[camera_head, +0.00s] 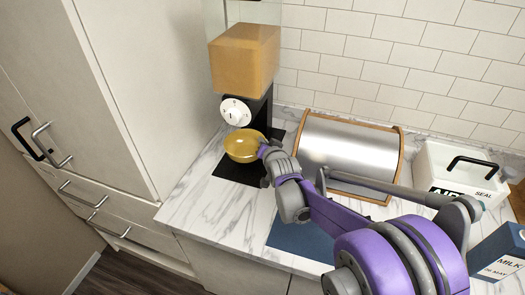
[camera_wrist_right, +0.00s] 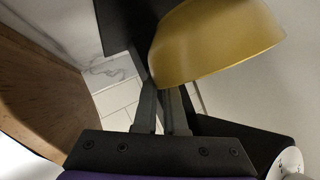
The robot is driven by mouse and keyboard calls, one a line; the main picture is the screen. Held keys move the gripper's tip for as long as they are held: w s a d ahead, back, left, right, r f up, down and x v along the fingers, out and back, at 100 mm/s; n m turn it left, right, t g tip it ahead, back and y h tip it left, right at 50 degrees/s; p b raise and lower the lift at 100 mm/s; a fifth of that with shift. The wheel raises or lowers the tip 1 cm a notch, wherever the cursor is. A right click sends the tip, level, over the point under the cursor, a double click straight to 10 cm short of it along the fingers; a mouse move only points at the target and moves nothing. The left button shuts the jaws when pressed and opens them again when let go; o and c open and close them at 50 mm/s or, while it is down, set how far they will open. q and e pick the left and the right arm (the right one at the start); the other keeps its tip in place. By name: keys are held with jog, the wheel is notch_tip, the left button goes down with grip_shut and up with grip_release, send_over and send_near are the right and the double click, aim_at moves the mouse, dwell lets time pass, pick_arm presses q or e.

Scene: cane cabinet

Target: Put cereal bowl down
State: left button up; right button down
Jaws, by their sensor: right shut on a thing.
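The yellow cereal bowl (camera_head: 243,147) is at the back left of the counter, in front of the dispenser and over the black mat. It looks upright in the head view. My right gripper (camera_head: 265,152) is shut on the bowl's right side. In the right wrist view the fingers (camera_wrist_right: 165,100) meet at the rim of the yellow bowl (camera_wrist_right: 210,45). I cannot tell whether the bowl's base touches the surface below. My left gripper is in neither view.
A dispenser with an orange-brown container (camera_head: 244,60) and white dial (camera_head: 236,111) stands behind the bowl. A steel bread box (camera_head: 345,150) is to the right, with a white lidded box (camera_head: 455,168) beyond. A milk carton (camera_head: 499,255) stands at the right edge. Marble counter (camera_head: 190,190) is bare at left.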

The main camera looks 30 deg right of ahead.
jog(key=shift+f, duration=1.6)
jog(key=c, duration=1)
grip_release()
jog(key=v, duration=1.2)
